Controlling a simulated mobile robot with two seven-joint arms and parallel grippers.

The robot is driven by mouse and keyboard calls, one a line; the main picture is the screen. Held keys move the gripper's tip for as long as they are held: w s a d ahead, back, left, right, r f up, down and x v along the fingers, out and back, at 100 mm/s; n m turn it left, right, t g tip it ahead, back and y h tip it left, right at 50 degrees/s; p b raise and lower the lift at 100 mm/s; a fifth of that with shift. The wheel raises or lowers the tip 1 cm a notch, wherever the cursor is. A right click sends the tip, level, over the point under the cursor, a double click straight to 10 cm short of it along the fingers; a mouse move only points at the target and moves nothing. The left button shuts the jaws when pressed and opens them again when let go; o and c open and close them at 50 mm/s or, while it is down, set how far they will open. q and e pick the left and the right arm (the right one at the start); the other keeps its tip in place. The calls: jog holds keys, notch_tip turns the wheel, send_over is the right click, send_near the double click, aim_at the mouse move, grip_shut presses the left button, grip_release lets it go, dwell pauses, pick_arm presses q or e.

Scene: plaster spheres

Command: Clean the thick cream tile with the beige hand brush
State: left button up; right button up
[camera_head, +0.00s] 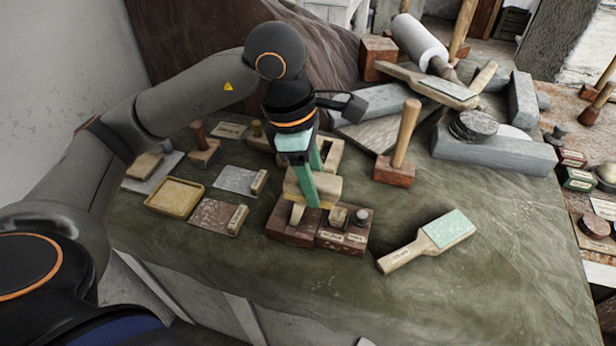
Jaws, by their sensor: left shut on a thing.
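My left gripper (314,197), with green fingers, reaches down over the middle of the table. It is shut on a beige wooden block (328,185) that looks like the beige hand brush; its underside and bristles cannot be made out. The block is just above or touching dark brown wooden blocks (290,230); I cannot tell which. A thick cream-yellow tile (175,196) with a raised rim lies flat to the left, apart from the gripper, and seems to be the cream tile. My right gripper is not in view.
Grey (238,180) and mottled brown (218,216) slabs lie near the tile. A wooden paddle (402,255) with a pale green face lies at the right front. A mallet (394,170) stands behind it. Stone blocks and tools crowd the back right.

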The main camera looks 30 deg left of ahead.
aim_at(293, 173)
pick_arm(q)
jog(key=shift+w+d+f, duration=0.2)
jog(key=shift+w+d, duration=0.05)
jog(key=shift+d, duration=0.3)
jog(key=shift+a, duration=0.15)
jog(key=shift+s+a+r+b, duration=0.15)
jog(key=shift+s+a+b, duration=0.15)
jog(key=shift+a, duration=0.35)
jog(key=shift+s+a+r+b, duration=0.1)
jog(key=shift+s+a+b, duration=0.2)
jog(key=shift+a, duration=0.3)
jog(key=shift+s+a+r+b, duration=0.15)
jog(key=shift+s+a+b, duration=0.15)
jog(key=shift+a, duration=0.35)
jog(key=shift+w+d+f, duration=0.1)
jog(key=shift+w+d, duration=0.2)
jog(key=shift+d, duration=0.4)
jog(key=shift+w+d+f, duration=0.15)
jog(key=shift+w+d, duration=0.1)
jog(key=shift+d, duration=0.4)
jog(key=shift+w+d+f, duration=0.1)
jog(key=shift+w+d, duration=0.2)
jog(key=shift+d, duration=0.4)
